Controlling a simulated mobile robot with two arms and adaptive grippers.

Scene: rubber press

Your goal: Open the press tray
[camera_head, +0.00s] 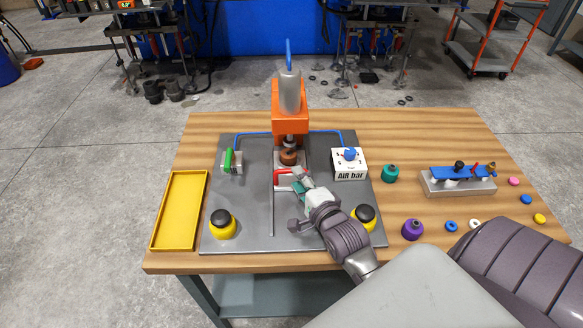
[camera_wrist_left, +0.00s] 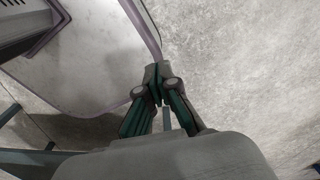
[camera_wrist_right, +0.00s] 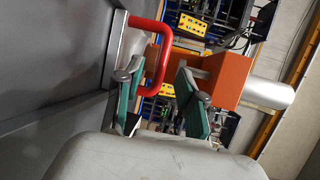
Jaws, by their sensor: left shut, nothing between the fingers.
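The press (camera_head: 290,120) is an orange frame with a grey cylinder on a grey base plate. Its tray (camera_head: 287,157) lies under the press head, with a red handle (camera_head: 281,173) at its front. My right gripper (camera_head: 299,179) is at the handle's right side. In the right wrist view, my right gripper (camera_wrist_right: 161,68) is open, and the red handle (camera_wrist_right: 148,23) shows between its fingers; contact is unclear. My left gripper (camera_wrist_left: 159,76) is shut and empty over bare floor in the left wrist view; it does not show in the head view.
A yellow tray (camera_head: 157,225) lies left of the base plate. Two yellow-black buttons (camera_head: 222,229) (camera_head: 366,224) stand at its front corners. A white "Air bar" box (camera_head: 349,170) and a green-lever valve (camera_head: 230,160) flank the press. Coloured parts lie at right.

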